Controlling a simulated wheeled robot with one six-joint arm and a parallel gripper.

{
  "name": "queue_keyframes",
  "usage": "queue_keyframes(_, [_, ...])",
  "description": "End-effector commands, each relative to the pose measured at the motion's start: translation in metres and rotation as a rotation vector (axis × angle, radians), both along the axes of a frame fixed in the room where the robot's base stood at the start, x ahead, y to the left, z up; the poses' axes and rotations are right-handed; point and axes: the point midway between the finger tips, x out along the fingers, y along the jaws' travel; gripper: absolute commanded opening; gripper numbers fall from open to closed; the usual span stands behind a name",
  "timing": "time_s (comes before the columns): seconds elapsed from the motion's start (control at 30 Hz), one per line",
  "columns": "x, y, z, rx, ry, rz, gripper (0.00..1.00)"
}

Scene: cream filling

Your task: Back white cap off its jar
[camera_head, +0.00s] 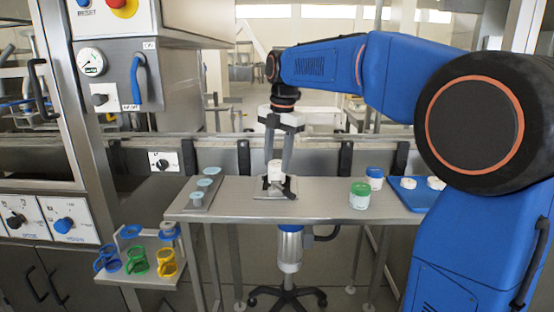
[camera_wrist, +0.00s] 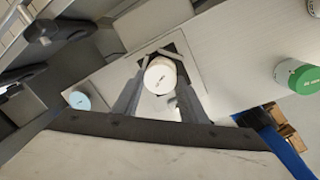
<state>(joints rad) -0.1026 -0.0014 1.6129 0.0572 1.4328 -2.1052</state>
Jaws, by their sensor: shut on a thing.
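My gripper (camera_head: 275,176) points down over the middle of the table, its two fingers closed on the sides of a white cap (camera_head: 276,165). In the wrist view, the round top of the white cap (camera_wrist: 160,75) shows between the fingertips of my gripper (camera_wrist: 160,84), with a small dark mark on it. The cap is above a square metal fixture (camera_head: 259,193) with dark clamp parts. A white body shows under the cap, but I cannot tell where cap and jar meet or whether they touch.
A green-lidded jar (camera_head: 359,195) and a blue-lidded jar (camera_head: 375,178) stand right of the fixture. A blue tray (camera_head: 420,196) with white round pieces lies at the right end. A metal plate (camera_head: 190,203) with pale blue discs lies left. Table between them is clear.

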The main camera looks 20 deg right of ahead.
Motion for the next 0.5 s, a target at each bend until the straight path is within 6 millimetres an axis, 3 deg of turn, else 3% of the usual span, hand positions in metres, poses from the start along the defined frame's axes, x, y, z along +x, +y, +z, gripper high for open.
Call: queue_keyframes(0.5, [0.0009,-0.0023,0.0003,0.0,-0.001,0.431,0.19])
